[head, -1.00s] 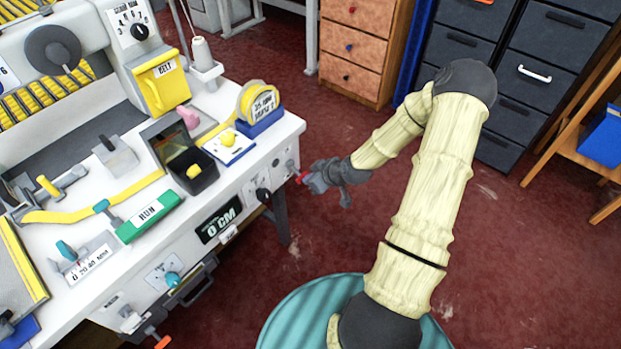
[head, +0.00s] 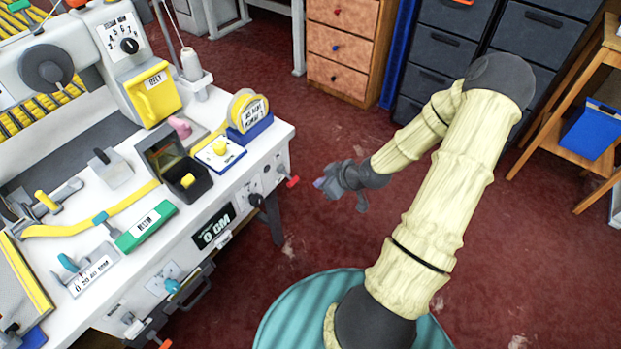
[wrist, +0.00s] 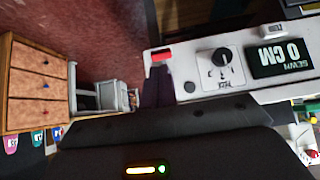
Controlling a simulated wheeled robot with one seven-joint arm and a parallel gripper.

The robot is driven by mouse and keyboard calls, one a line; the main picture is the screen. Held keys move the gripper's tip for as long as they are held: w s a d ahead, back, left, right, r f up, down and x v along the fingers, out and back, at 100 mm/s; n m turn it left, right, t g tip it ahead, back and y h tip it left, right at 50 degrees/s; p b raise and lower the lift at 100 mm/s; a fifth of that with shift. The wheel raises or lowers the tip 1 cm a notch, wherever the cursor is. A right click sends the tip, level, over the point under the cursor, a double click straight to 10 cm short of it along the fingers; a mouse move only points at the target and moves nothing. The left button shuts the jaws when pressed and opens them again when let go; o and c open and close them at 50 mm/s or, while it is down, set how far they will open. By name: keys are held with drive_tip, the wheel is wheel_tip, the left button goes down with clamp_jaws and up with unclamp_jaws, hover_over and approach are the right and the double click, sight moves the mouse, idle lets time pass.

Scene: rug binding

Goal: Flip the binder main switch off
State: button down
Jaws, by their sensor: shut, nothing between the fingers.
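The binder (head: 140,215) is a white bench machine at the left of the head view. A red-tipped lever (head: 293,181) sticks out at the right end of its front panel, tilted down to the right. I cannot read a label that marks it as the main switch. The red tip (wrist: 160,56) also shows in the wrist view, just beyond my fingertips. My gripper (head: 319,183) is shut and empty, a short way right of the lever, with a visible gap. Its dark fingers (wrist: 157,88) lie together in the wrist view.
A black knob (wrist: 222,57) and the "0 CM" display (wrist: 280,57) sit on the panel beside the lever. A tape roll (head: 249,108) stands on the table corner above. Wooden drawers (head: 340,45) stand behind. Red floor right of the machine is clear.

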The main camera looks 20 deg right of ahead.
drive_tip(key=s, duration=0.1)
drive_tip(key=s+d+r, duration=0.1)
drive_tip(key=shift+s+d+r, duration=0.25)
drive_tip(key=shift+s+r, duration=0.1)
drive_tip(key=shift+s, duration=0.05)
idle(0.3)
drive_tip(key=s+a+r+m+g+h, duration=0.2)
drive_tip(key=s+a+r+m, duration=0.15)
drive_tip(key=a+r, duration=0.35)
drive_tip(key=s+a+r+m+g+h, duration=0.25)
drive_tip(key=s+a+r, duration=0.3)
drive_tip(key=r, duration=0.35)
wheel_tip(320, 180, up, 14)
drive_tip(key=p, duration=1.4)
drive_tip(key=shift+a, duration=0.15)
drive_tip(key=shift+w+f, duration=0.1)
drive_tip(key=shift+f, duration=0.05)
